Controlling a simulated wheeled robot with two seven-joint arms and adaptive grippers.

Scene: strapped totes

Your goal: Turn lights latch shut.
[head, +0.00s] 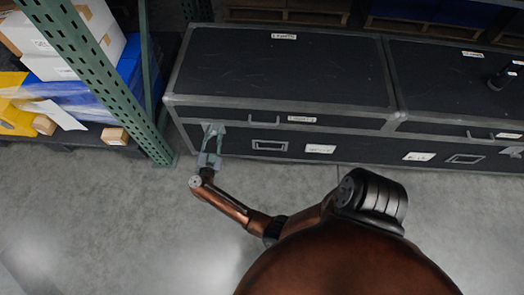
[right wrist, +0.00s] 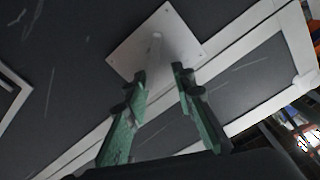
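The black case (head: 280,75) with grey metal edging stands at the back left, its lid down. Small white labels, too small to read surely, are on its lid and front. The latch (head: 214,128) is a pale square plate on its front at the left end; in the right wrist view the plate (right wrist: 183,35) carries a thin pale lever standing out from it. My right gripper (head: 210,150) is at this latch. In the right wrist view its green fingers (right wrist: 160,78) are apart, with the lever between their tips; contact is not clear. My left gripper is out of view.
A second black case (head: 455,75) adjoins on the right, with a dark object (head: 500,77) on its lid. A green rack post (head: 105,80) stands close left of my right gripper, with boxes (head: 65,40) on the shelf behind. The grey floor in front is clear.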

